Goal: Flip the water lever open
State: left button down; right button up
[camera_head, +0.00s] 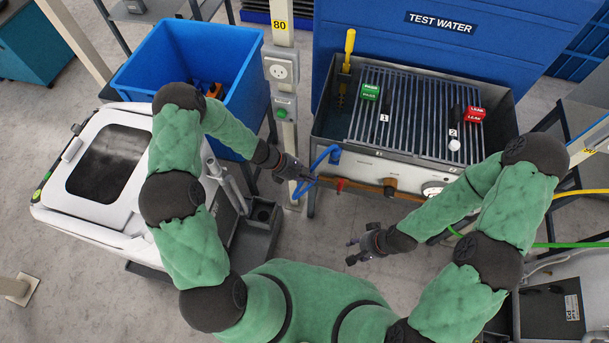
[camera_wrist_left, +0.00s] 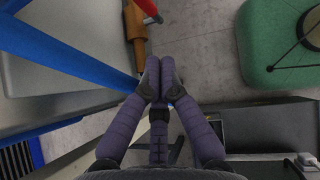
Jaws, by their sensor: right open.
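A small red lever (camera_head: 340,185) sits on the brown pipe along the front of the test sink (camera_head: 375,168). In the left wrist view the red lever (camera_wrist_left: 148,8) shows at the top, beside the brown pipe (camera_wrist_left: 135,30). My left gripper (camera_head: 300,183) is at the sink's front left corner, left of the red lever. In the left wrist view its fingertips (camera_wrist_left: 159,78) meet, with a blue bar (camera_wrist_left: 75,50) close beside them; I cannot tell whether they touch it. My right gripper (camera_head: 354,250) is open and empty above the floor.
A blue bin (camera_head: 190,50) and a white machine (camera_head: 100,180) stand at the left. A yellow-handled tool (camera_head: 349,45), green PASS block (camera_head: 370,91) and red LEAK block (camera_head: 475,114) are at the sink. The floor (camera_head: 320,225) before the sink is clear.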

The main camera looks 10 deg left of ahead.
aim_at(340, 186)
pick_arm(q)
jog(key=w+d+f+b, duration=0.1)
jog(key=d+f+b, duration=0.1)
jog(key=d, duration=0.5)
jog(key=shift+w+d+f, duration=0.15)
jog(key=shift+w+f, duration=0.1)
jog(key=shift+f, duration=0.45)
jog(key=shift+d+r, duration=0.2)
jog(key=shift+d, duration=0.45)
jog(key=shift+d+r, duration=0.2)
jog(key=shift+d, duration=0.4)
jog(key=shift+a, duration=0.15)
